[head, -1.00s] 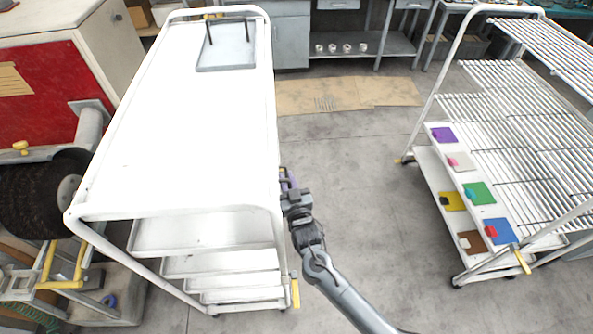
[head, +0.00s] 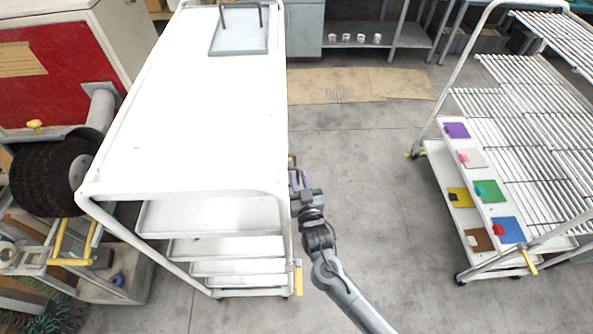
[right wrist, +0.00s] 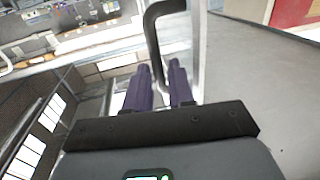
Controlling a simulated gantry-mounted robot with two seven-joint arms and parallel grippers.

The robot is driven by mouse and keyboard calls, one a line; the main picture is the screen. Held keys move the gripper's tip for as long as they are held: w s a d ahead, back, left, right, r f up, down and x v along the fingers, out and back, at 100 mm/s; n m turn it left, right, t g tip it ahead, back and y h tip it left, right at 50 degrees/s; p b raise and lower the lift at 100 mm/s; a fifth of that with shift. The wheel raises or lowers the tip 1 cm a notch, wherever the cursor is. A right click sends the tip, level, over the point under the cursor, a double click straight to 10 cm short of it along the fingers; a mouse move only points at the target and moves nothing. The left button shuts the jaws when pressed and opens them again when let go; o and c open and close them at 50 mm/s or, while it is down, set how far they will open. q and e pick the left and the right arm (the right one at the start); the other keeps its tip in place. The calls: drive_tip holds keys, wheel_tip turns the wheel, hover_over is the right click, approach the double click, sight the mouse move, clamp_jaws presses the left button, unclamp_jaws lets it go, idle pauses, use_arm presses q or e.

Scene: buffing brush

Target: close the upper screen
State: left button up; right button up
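No part that I can surely call the upper screen shows. My right gripper (head: 299,180), with purple fingers, is just outside the right edge of the white cart (head: 205,110). In the right wrist view the gripper (right wrist: 160,88) has its fingers apart. A dark bent handle (right wrist: 152,40) runs down to the gap between them; whether it touches a finger I cannot tell. A grey panel (right wrist: 255,75) stands right of the handle. My left gripper is not in view.
A black brush wheel (head: 48,176) is at left. A slatted rack (head: 525,130) with coloured plates stands at right. The floor (head: 375,150) between cart and rack is clear.

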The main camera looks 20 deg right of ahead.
drive_tip(key=s+a, duration=0.1)
drive_tip(key=s, duration=0.6)
drive_tip(key=shift+b, duration=0.35)
